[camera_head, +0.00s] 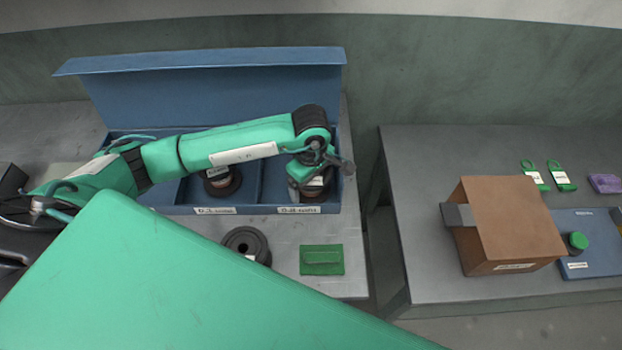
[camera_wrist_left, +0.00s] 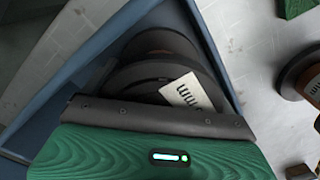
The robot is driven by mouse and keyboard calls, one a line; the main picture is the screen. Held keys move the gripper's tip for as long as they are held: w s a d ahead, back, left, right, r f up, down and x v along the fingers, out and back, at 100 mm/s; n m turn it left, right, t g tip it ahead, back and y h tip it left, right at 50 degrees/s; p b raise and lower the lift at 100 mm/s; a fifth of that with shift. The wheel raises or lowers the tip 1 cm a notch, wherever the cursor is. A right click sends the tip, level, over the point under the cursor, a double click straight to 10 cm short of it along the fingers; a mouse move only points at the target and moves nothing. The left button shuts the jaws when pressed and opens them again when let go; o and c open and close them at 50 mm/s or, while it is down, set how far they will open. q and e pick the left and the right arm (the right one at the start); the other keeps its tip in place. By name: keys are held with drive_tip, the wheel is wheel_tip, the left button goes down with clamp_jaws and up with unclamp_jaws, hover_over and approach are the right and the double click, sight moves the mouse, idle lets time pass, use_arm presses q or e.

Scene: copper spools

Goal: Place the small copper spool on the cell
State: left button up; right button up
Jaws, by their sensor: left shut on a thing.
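A blue open box (camera_head: 255,210) with its lid raised stands on the left table, its compartments labelled along the front wall. My left gripper (camera_head: 315,168) is over the right compartment, shut on a dark-flanged copper spool (camera_head: 314,187) with a white label. In the left wrist view this spool (camera_wrist_left: 150,78) sits between the box walls, partly hidden by the gripper (camera_wrist_left: 155,118). I cannot tell whether it rests on the compartment floor. Another labelled copper spool (camera_head: 222,182) stands in the compartment to the left. My right gripper is not in view.
A dark spool (camera_head: 247,243) and a green packet (camera_head: 321,260) lie in front of the box. A gap separates the right table (camera_head: 420,180), which holds a brown box (camera_head: 507,225), a blue case (camera_head: 600,255) and green tags (camera_head: 535,177). A large green surface covers the foreground.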

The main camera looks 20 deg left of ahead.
use_arm(q)
drive_tip(key=shift+f, duration=0.1)
drive_tip(key=o, duration=1.2)
drive_tip(key=shift+o, duration=0.2)
drive_tip(key=shift+r, duration=0.25)
wheel_tip(320, 180, up, 10)
drive_tip(key=b, duration=0.3)
drive_tip(key=shift+r, duration=0.95)
